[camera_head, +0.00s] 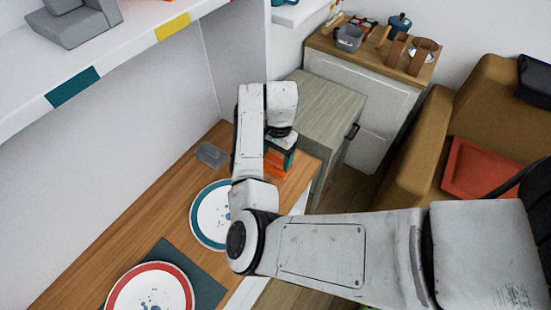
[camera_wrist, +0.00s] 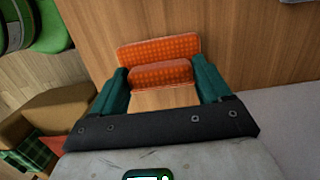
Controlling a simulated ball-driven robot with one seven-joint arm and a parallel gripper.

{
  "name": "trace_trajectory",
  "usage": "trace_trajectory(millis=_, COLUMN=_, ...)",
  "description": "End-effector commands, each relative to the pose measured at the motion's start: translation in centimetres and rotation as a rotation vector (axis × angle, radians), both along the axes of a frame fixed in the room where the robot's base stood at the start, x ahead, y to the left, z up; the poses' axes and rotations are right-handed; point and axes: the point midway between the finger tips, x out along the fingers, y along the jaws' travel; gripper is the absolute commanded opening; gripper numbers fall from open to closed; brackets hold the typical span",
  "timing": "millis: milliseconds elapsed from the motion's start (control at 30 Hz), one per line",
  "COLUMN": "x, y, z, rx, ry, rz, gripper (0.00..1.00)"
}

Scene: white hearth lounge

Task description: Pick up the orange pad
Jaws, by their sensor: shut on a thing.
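The orange pad (camera_wrist: 158,50) has a dotted texture and shows in the wrist view at the fingertips. A nearer orange band (camera_wrist: 160,74) lies between the two teal fingers; I cannot tell whether it is a raised part of the same pad. My gripper (camera_wrist: 162,82) is shut on the pad, with one finger at each side. In the head view orange shows below my gripper (camera_head: 280,152) at the far right end of the wooden counter (camera_head: 110,240). The arm hides part of it. Whether the pad touches the counter is unclear.
A teal-rimmed plate (camera_head: 203,228) and a red-rimmed plate (camera_head: 125,292) on a dark mat (camera_head: 207,291) lie nearer on the counter. A small grey object (camera_head: 211,154) sits beside the wall. A greyish wooden cabinet (camera_head: 325,95) stands just beyond. A shelf (camera_head: 130,40) overhangs the left.

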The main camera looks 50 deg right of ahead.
Motion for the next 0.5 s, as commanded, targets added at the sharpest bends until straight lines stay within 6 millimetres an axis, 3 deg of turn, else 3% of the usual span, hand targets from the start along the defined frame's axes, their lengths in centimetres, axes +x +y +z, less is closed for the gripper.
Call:
trace_trajectory(millis=267, x=-0.1, y=0.0, z=3.1, rx=-0.004, ry=-0.003, rz=-0.001, gripper=0.47)
trace_trajectory(millis=467, x=-2.9, y=1.5, z=6.8, rx=-0.004, ry=-0.004, rz=-0.001, gripper=0.47)
trace_trajectory(millis=500, x=-3.4, y=1.9, z=8.3, rx=-0.001, ry=-0.007, rz=-0.001, gripper=0.47)
